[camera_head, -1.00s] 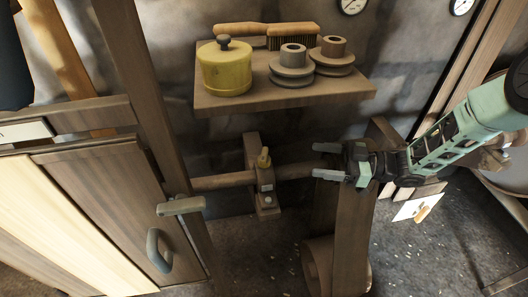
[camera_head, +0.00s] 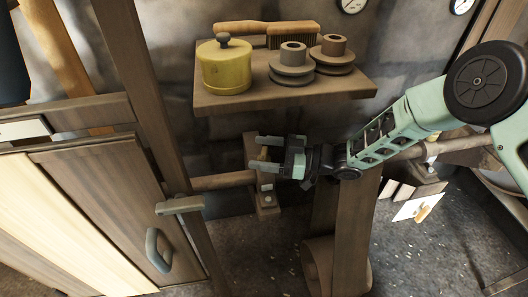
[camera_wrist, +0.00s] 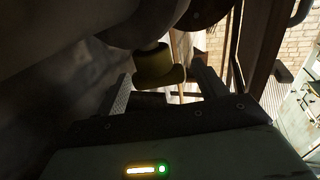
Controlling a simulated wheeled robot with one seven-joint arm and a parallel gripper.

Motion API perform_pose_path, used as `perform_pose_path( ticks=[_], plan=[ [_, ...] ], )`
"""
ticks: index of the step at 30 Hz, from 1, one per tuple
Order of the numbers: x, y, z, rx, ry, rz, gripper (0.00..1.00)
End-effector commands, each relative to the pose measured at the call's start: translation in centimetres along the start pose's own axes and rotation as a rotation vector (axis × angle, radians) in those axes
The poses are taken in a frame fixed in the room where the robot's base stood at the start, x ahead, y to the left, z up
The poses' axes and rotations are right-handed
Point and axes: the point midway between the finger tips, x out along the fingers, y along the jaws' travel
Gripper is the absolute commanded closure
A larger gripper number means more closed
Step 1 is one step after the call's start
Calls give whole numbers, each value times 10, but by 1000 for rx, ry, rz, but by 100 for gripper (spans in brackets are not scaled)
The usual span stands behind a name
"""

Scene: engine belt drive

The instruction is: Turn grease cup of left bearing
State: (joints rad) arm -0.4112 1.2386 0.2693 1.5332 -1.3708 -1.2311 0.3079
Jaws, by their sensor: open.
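The left bearing (camera_head: 267,200) is a brown block on the horizontal shaft below the shelf. Its small brass-yellow grease cup (camera_head: 263,154) is partly hidden by my gripper (camera_head: 256,152). My gripper is open, reaching in from the right, with one finger on the far side of the cup and one on the near side. In the wrist view, the yellow cup (camera_wrist: 160,68) shows between the two open fingers, with dark gaps on both sides. I cannot tell whether either finger touches it.
A wooden shelf (camera_head: 300,94) above my gripper holds a yellow pot (camera_head: 225,68), a brush and two pulleys (camera_head: 291,65). A brown belt (camera_head: 355,230) hangs to the right of the bearing. A wooden post and cabinet door (camera_head: 105,200) stand at the left.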

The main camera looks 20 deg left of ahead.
Motion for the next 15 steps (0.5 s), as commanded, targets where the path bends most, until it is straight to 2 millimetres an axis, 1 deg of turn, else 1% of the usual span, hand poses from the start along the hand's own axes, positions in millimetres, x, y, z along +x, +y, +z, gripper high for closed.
perform_pose_path(
  ticks=[5, 6, 8, 9, 10, 11, 15],
  plan=[
    [0, 0, 0, 0, 0, 0, 29],
    [0, 0, 0, 0, 0, 0, 35],
    [0, 0, 0, 0, 0, 0, 51],
    [0, 0, 0, 0, 0, 0, 62],
    [0, 0, 0, 0, 0, 0, 71],
    [0, 0, 0, 0, 0, 0, 74],
    [0, 0, 0, 0, -1, 2, 74]
  ],
)
